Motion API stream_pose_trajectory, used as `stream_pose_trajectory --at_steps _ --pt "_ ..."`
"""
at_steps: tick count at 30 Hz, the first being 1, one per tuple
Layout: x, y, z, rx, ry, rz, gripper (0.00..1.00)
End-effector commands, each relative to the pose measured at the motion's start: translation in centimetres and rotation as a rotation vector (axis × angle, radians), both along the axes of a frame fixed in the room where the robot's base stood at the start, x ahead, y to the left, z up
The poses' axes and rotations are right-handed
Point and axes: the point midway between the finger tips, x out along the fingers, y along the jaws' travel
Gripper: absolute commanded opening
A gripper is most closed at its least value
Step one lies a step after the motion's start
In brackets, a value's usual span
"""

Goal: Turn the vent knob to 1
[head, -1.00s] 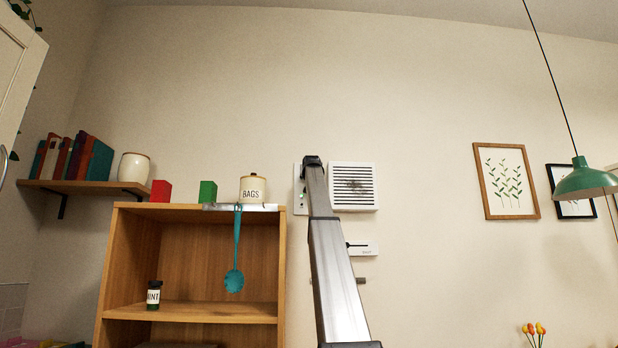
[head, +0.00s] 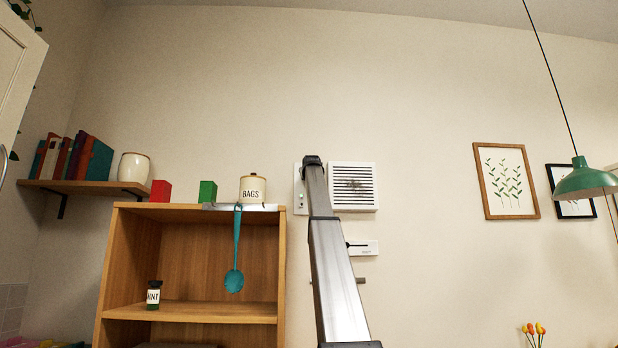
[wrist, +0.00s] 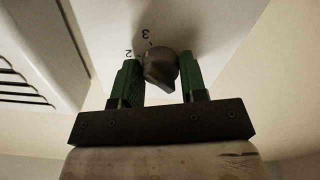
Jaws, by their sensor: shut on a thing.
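The vent knob (wrist: 160,68) is a dark round knob on a pale panel (wrist: 205,30) in the wrist view. The marks 2 and 3 show at its left and upper left; no mark 1 shows. My gripper (wrist: 161,75) has green finger pads on both sides of the knob and is shut on it. My arm covers part of the panel there, and the knob and fingertips are hidden.
The vent grille's slats (wrist: 30,70) lie close on the left in the wrist view. A shelf unit (head: 195,315) stands left of my arm, with a BAGS jar (head: 253,191) on top. A small white wall box (head: 368,248) sits below the grille.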

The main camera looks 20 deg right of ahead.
Motion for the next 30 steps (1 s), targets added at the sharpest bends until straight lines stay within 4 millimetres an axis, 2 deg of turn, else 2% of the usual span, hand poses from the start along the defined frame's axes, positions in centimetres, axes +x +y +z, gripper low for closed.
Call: stream_pose_trajectory --at_steps 30 --pt "-0.03 -0.08 0.11 -0.928 0.266 0.001 0.15"
